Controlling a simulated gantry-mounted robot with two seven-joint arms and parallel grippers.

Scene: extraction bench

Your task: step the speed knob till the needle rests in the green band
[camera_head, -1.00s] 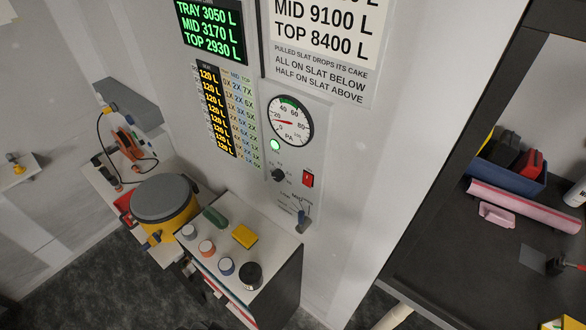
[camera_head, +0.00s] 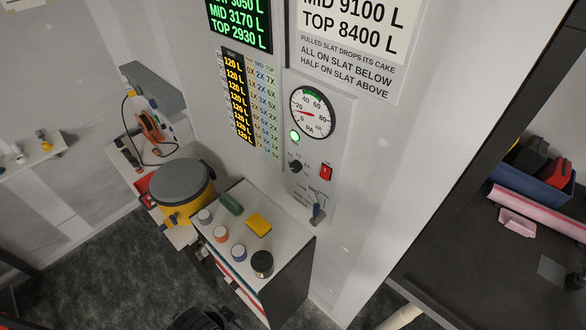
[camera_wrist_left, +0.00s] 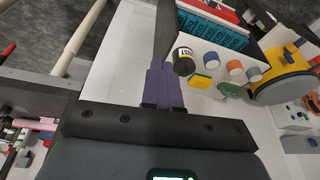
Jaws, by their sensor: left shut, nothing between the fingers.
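The round gauge (camera_head: 313,112) is on the wall panel in the head view. Its red needle points left, below the 40 mark and outside the green band at the top of the dial. The knob and gauge are not visible there. My right gripper is not in view.
Below stands a white-topped cabinet (camera_head: 285,236) with a black jar (camera_head: 262,263), a yellow sponge (camera_head: 258,225) and several small pots. A dark bench (camera_head: 480,270) is at right. The panel front is clear.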

